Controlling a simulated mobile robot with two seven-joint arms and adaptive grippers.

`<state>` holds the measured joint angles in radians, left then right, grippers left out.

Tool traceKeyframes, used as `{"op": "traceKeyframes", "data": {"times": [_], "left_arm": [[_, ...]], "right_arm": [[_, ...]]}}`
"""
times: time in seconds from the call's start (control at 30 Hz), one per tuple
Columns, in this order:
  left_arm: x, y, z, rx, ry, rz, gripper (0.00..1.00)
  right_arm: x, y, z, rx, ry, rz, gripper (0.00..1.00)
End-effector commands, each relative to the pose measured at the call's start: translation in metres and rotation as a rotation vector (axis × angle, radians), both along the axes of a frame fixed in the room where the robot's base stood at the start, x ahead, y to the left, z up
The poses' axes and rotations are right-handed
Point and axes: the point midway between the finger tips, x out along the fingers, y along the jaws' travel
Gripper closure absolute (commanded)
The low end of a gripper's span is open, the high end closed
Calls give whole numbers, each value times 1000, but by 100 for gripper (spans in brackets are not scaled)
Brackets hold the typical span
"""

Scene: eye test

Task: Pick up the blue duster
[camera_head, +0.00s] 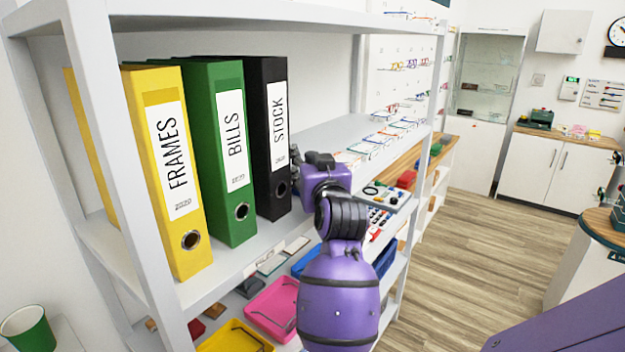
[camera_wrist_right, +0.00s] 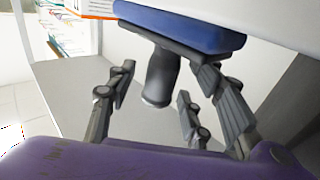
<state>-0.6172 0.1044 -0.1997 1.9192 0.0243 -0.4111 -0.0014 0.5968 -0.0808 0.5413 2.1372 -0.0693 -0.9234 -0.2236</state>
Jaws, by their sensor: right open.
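In the wrist view, a blue block with a dark grey underside, which looks like the blue duster (camera_wrist_right: 185,25), shows at the top, just beyond my right gripper (camera_wrist_right: 160,90). A dark rounded piece (camera_wrist_right: 160,78) hangs below it between the fingers; I cannot tell if it belongs to the duster. The fingers are spread apart, and I cannot tell if they touch it. In the head view, my right gripper (camera_head: 297,166) is at the shelf beside the black STOCK binder (camera_head: 268,135), partly hidden by my purple wrist. The duster does not show there. My left gripper is out of view.
Green (camera_head: 222,150) and yellow (camera_head: 165,170) binders stand left of the black one on the white shelf (camera_head: 210,280). A shelf post (camera_head: 112,140) rises at the left. Pink (camera_head: 272,305) and yellow trays lie below. Wooden floor (camera_head: 480,240) is clear at the right.

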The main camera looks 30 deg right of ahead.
Motion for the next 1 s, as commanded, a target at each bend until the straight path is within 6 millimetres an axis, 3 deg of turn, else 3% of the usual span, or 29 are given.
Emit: {"op": "traceKeyframes", "data": {"times": [0.27, 0.63, 1.0], "left_arm": [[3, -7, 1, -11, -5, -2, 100], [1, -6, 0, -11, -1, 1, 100], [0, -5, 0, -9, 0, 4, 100]], "right_arm": [[3, -1, -1, 0, 1, 0, 53], [3, -1, -1, 0, 1, 0, 100], [7, -1, 3, 0, 0, 2, 100]]}}
